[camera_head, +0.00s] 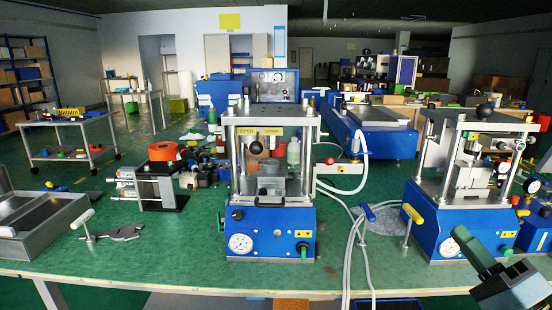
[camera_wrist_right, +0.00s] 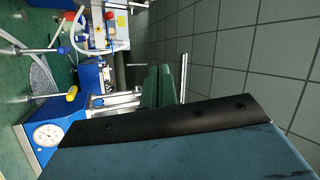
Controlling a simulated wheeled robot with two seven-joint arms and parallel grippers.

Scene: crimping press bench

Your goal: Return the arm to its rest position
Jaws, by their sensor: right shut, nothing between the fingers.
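My right gripper (camera_head: 460,235) is at the lower right of the head view, in front of the right blue press (camera_head: 440,235). Its dark green fingers are together and hold nothing. In the right wrist view the fingers (camera_wrist_right: 158,75) show beyond the black edge of my own wrist, with the right press (camera_wrist_right: 48,133) and its round gauge at the left. My left gripper and left arm are not in view.
The middle press (camera_head: 270,220) stands on the green bench (camera_head: 190,265). White hoses (camera_head: 352,245) hang over the bench's front edge between the presses. A yellow-handled lever (camera_head: 410,222) stands beside the right press. A metal tray (camera_head: 40,235) is at the left.

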